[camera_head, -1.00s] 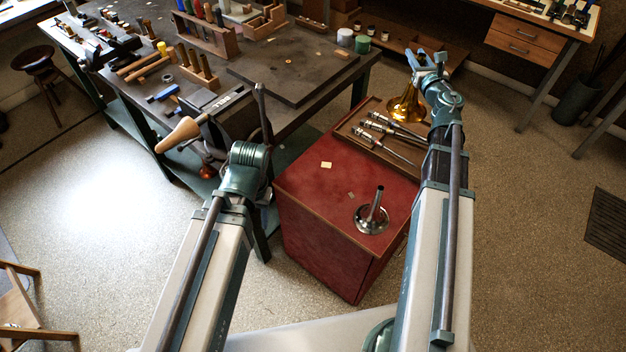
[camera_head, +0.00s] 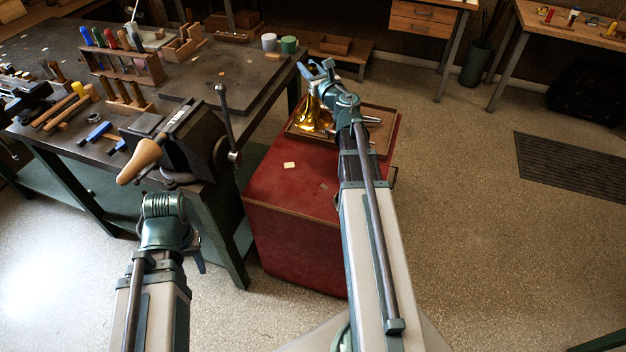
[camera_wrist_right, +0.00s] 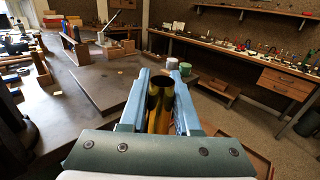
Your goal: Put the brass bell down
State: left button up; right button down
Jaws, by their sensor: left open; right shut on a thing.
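The brass bell (camera_head: 312,115) is upright with its flare down, at the left part of the wooden tray (camera_head: 294,134) on the red cabinet (camera_head: 285,195). I cannot tell whether its rim touches the tray. My right gripper (camera_head: 318,70) is shut on the bell's narrow upper tube, which shows between the fingers in the right wrist view (camera_wrist_right: 160,100). My right arm hides part of the tray and cabinet top. My left gripper (camera_head: 198,255) is low in front of the workbench, open and mostly hidden behind its own wrist.
A silver valve part (camera_head: 370,119) lies in the tray. A small pale card (camera_head: 289,165) lies on the cabinet. The floor at right is open.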

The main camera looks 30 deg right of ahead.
aim_at(311, 109)
jog(key=f+b, duration=0.4)
jog(key=f, duration=0.1)
jog(key=f+b, duration=0.4)
jog(key=f, duration=0.1)
jog(key=f+b, duration=0.5)
jog(key=shift+w+d+f, duration=0.15)
jog(key=shift+d, duration=0.25)
notch_tip(311, 109, down, 10)
jog(key=b, duration=0.9)
jog(key=shift+b, duration=0.35)
jog(key=c, duration=1.1)
grip_release()
jog(key=o, duration=0.5)
